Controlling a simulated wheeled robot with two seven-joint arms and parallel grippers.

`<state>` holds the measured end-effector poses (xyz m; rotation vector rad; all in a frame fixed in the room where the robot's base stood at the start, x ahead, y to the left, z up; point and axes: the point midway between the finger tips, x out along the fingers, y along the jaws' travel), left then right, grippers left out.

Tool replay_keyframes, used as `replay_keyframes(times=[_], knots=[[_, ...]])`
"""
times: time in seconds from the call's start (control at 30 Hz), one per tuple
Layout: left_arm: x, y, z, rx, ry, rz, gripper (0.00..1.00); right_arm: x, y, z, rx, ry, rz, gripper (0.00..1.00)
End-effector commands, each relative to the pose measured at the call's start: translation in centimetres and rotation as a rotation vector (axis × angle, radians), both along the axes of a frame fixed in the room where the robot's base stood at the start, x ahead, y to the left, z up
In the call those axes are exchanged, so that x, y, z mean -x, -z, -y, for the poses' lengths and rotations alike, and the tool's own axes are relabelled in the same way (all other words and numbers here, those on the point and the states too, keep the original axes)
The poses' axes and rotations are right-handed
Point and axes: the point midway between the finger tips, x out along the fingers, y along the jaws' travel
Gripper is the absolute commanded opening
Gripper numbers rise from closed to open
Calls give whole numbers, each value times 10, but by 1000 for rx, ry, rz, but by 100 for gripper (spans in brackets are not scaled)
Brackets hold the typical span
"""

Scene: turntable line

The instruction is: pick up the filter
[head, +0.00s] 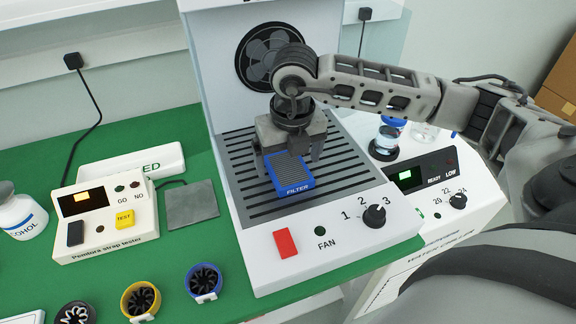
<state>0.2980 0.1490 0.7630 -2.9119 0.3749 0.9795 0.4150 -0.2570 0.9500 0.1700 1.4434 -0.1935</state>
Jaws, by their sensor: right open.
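The filter (291,178) is a blue block with a dark ribbed top and the word FILTER on its front edge. It lies on the slotted grey grille of the white fan unit (344,238). My right gripper (289,164) is open and points down over the filter, with a finger on either side of it. Part of the filter's back is hidden by the gripper. I cannot tell whether the fingers touch it. My left gripper is not in view.
A strap tester (100,218) stands on the green mat at left, beside a grey plate (191,205) and a white bottle (20,216). Yellow (140,300) and blue (203,282) round holders sit in front. A white cooler unit (420,172) stands at right.

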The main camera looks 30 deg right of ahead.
Motion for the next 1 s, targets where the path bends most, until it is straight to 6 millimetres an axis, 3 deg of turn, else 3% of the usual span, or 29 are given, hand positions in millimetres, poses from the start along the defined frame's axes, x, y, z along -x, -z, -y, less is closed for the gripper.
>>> replay_keyframes(times=[0.13,0.37,0.57,1.0], knots=[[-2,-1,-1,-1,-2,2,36,-2,14,1,-1,0,0,91],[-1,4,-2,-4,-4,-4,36,-2,16,1,-1,0,1,91],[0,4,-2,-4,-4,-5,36,-2,16,1,-1,0,1,42],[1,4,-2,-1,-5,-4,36,-3,10,1,-1,1,3,38]])
